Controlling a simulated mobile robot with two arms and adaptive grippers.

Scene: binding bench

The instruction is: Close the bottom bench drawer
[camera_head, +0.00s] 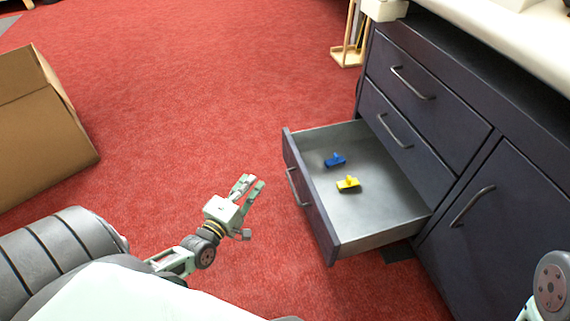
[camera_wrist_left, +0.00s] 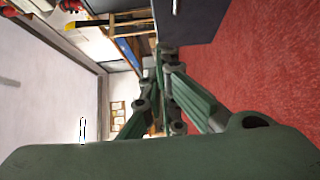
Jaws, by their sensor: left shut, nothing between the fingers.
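The bottom bench drawer (camera_head: 375,216) is pulled out from the dark bench (camera_head: 440,140) over the red floor. Its front panel (camera_head: 309,198) carries a grey bar handle (camera_head: 296,187). A blue object (camera_head: 335,160) and a yellow object (camera_head: 348,184) lie inside on the drawer's bottom. My left gripper (camera_head: 252,188) is shut and empty. It is left of the drawer front, apart from it. The left wrist view shows the fingers (camera_wrist_left: 168,75) and a dark bench surface (camera_wrist_left: 195,20) beyond them. Of my right arm only a part shows at the lower right edge; its gripper is out of view.
Two upper drawers (camera_head: 432,120) and a cabinet door (camera_head: 500,215) on the bench look shut. A cardboard box (camera_head: 40,125) stands on the floor at the left. A wooden stand (camera_head: 347,52) is beside the bench's far end. The red floor (camera_head: 220,80) between is clear.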

